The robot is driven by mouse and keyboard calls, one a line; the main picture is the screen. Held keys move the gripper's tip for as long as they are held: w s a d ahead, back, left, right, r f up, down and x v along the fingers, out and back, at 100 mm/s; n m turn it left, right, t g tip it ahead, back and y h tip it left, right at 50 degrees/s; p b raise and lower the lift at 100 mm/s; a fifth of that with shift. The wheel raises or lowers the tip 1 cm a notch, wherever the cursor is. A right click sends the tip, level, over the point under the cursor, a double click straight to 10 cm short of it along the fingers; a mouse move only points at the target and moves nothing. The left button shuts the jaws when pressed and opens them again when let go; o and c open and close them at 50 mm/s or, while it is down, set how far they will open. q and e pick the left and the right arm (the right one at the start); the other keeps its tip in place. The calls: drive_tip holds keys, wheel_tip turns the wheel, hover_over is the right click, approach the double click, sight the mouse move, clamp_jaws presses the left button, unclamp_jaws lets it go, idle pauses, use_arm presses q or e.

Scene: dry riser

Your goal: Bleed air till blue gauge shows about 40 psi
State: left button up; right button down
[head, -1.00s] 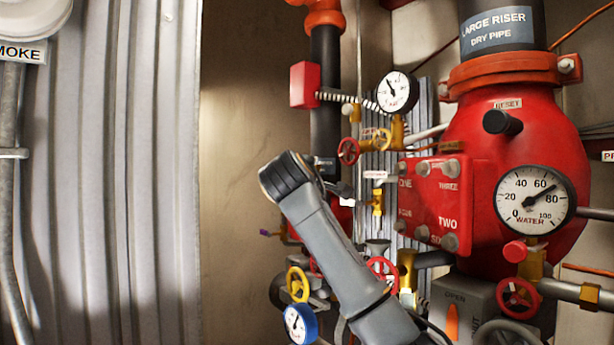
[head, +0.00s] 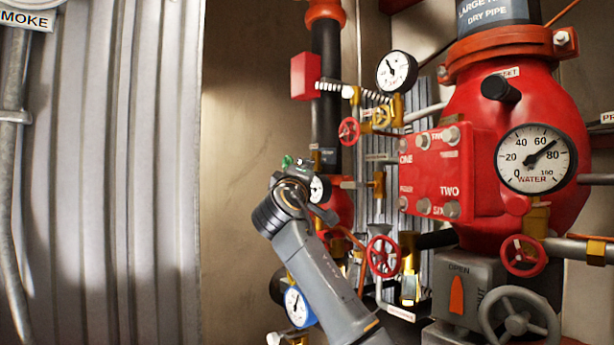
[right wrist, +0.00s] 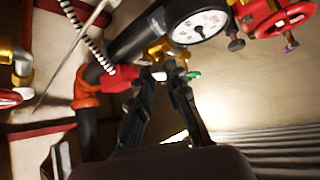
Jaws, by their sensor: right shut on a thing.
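The blue gauge (head: 297,303) is low in the head view, beside my right forearm. It has a blue rim and a white dial; its reading is too small to tell. My right gripper (head: 291,172) is above it, in front of the pipework. In the right wrist view, the gripper's fingers (right wrist: 164,76) are shut on a brass valve fitting (right wrist: 164,52) below a white-dial gauge (right wrist: 199,26). A small green part (right wrist: 193,75) shows beside the fingertips and also in the head view (head: 287,160). The fingers partly hide the fitting. My left gripper is not in view.
The red riser body (head: 472,120) carries a WATER gauge (head: 536,158) on the right. Red handwheels (head: 383,256) and a grey handwheel (head: 519,322) stick out around my arm. Another gauge (head: 396,72) is above. Open space lies left, before the corrugated wall (head: 130,180).

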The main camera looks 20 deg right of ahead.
drive_tip(key=shift+w+f+m+h, duration=0.15)
drive_tip(key=shift+f+m+h, duration=0.15)
drive_tip(key=shift+m, duration=0.1)
drive_tip(key=c, duration=1.3)
unclamp_jaws()
drive_tip(key=shift+r, duration=0.1)
drive_tip(key=v, duration=1.2)
